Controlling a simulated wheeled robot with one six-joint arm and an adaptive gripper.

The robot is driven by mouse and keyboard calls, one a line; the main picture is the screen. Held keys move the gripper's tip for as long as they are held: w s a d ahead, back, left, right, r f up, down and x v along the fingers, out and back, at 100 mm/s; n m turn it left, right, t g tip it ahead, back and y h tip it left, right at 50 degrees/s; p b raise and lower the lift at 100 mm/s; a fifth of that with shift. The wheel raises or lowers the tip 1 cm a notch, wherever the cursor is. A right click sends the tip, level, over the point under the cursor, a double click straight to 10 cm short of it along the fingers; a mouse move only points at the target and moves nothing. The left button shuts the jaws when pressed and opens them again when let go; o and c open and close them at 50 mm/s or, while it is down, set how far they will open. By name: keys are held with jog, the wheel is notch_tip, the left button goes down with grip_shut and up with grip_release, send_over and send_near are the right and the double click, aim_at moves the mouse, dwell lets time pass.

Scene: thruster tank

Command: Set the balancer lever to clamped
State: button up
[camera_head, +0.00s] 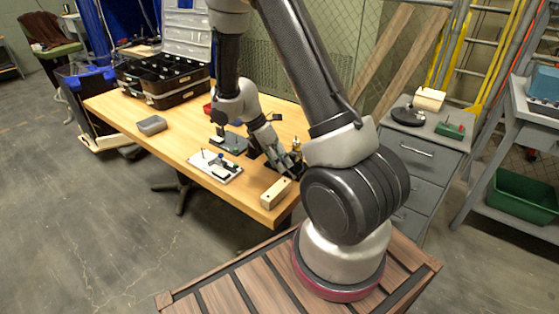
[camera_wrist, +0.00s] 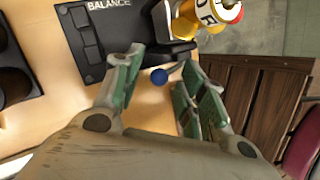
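In the wrist view a dark balancer panel (camera_wrist: 110,35) marked "BALANCE" lies on the wooden table. A short metal lever (camera_wrist: 176,68) with a blue ball knob (camera_wrist: 159,76) shows near its lower right. My gripper (camera_wrist: 158,66) is open, with green-padded fingers on either side of the knob. I see no grip on the knob; whether a finger touches the lever is unclear. In the head view my gripper (camera_head: 286,162) is low over the table's right side, and the lever is hidden there. No "clamped" marking is readable.
A yellow cylinder (camera_wrist: 188,24) stands close behind the lever. On the wooden table (camera_head: 180,150) are a white panel (camera_head: 215,168), a wooden block (camera_head: 275,194), a grey box (camera_head: 152,125) and an open black case (camera_head: 165,80). A grey drawer cabinet (camera_head: 425,150) stands at right.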

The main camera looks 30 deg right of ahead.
grip_shut()
jog(key=shift+w+a+f+g+h, duration=0.1)
jog(key=shift+w+f+g+h, duration=0.2)
jog(key=shift+g, duration=0.4)
jog(key=shift+s, duration=0.15)
jog(key=shift+o, duration=0.2)
grip_release()
jog(key=v, duration=1.2)
jog(key=shift+f, duration=0.1)
